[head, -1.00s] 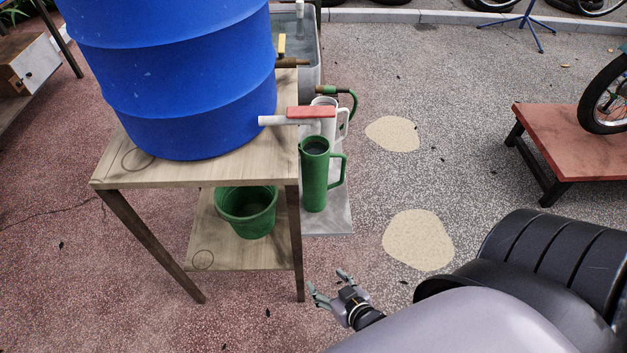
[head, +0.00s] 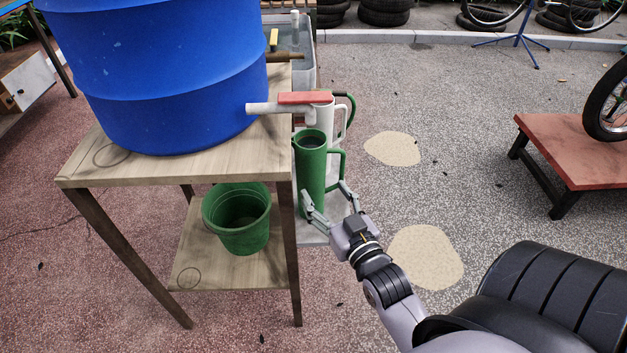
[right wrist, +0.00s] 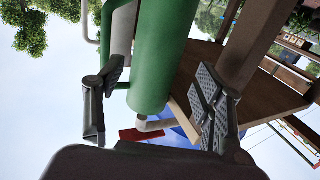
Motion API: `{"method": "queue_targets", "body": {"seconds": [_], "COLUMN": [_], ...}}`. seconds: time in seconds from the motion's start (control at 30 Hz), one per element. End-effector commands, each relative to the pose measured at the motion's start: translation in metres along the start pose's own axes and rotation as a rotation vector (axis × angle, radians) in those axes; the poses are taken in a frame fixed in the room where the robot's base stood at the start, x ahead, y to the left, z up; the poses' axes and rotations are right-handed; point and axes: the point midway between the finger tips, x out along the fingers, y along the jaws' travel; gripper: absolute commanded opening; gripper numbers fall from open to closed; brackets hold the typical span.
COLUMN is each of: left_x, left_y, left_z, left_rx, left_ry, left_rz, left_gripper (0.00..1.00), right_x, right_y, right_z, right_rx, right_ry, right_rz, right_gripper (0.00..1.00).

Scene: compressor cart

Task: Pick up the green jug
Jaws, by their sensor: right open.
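The green jug (head: 312,172) stands upright on a grey stand beside the wooden table, below the white tap, with its handle on the right. My right gripper (head: 326,200) is open at the jug's lower part, on the near side. One finger is at the jug's left side, the other by its handle side. In the right wrist view the green jug (right wrist: 160,60) shows between the spread fingers of the right gripper (right wrist: 158,90). I cannot tell whether either finger touches it. My left gripper is not in view.
The blue barrel (head: 160,90) stands on the wooden table (head: 180,165), its white tap with a red handle (head: 305,98) reaching over the jug. A white jug (head: 340,120) stands just behind. A green bucket (head: 238,225) sits on the lower shelf.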

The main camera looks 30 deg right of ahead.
Motion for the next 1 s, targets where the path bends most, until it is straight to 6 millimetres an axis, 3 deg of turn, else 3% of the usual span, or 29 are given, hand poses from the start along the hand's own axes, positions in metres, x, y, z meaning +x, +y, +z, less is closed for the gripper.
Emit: {"method": "queue_targets", "body": {"seconds": [0.1, 0.43, 0.6, 0.93, 1.0], "left_x": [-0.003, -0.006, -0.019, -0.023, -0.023], "left_y": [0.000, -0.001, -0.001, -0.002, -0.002], "left_z": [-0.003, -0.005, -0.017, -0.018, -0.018], "left_rx": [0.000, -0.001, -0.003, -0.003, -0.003], "left_ry": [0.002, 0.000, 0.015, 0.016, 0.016], "left_rz": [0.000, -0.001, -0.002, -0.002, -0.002], "left_gripper": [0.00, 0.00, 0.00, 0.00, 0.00], "right_x": [0.020, 0.050, 0.074, 0.083, 0.083], "right_y": [0.000, 0.002, 0.002, 0.002, 0.002], "right_z": [0.000, 0.000, 0.000, 0.000, 0.000], "right_rx": [-0.001, -0.001, 0.000, -0.001, -0.001], "right_ry": [0.002, 0.002, 0.001, -0.002, -0.002], "right_rz": [0.000, 0.000, -0.001, -0.001, -0.001], "right_gripper": [0.63, 0.63, 0.63, 0.63, 0.59]}}
